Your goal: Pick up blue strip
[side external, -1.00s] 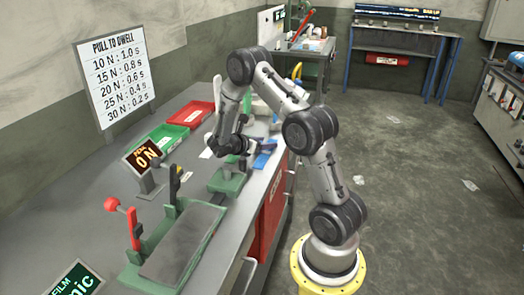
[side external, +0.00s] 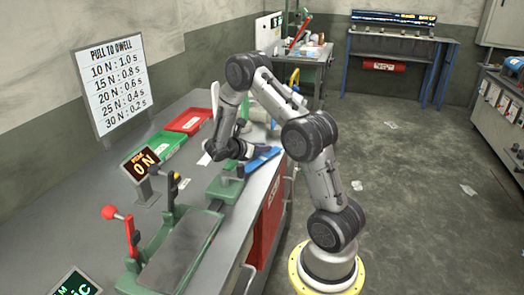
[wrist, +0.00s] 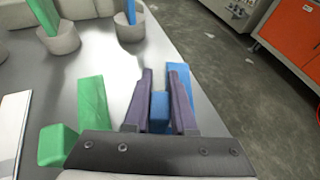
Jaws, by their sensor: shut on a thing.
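The blue strip (side external: 263,159) is at the right edge of the bench in the side external view. In the wrist view its long flat part (wrist: 184,78) shows behind and right of my right finger, and a blue block (wrist: 160,110) shows between the fingers. My gripper (wrist: 162,75) is shut on this blue piece; its dark fingers sit on either side of the block. In the side view my gripper (side external: 247,151) is low over the bench at the strip. I cannot tell whether the strip touches the bench. The join between block and strip is hidden.
A green strip (wrist: 92,103) with a green block (wrist: 57,146) lies left of my gripper. Grey round holders (wrist: 60,40) stand beyond. Red (side external: 188,120) and green (side external: 161,147) trays lie at the back. A green fixture (side external: 178,250) stands in front.

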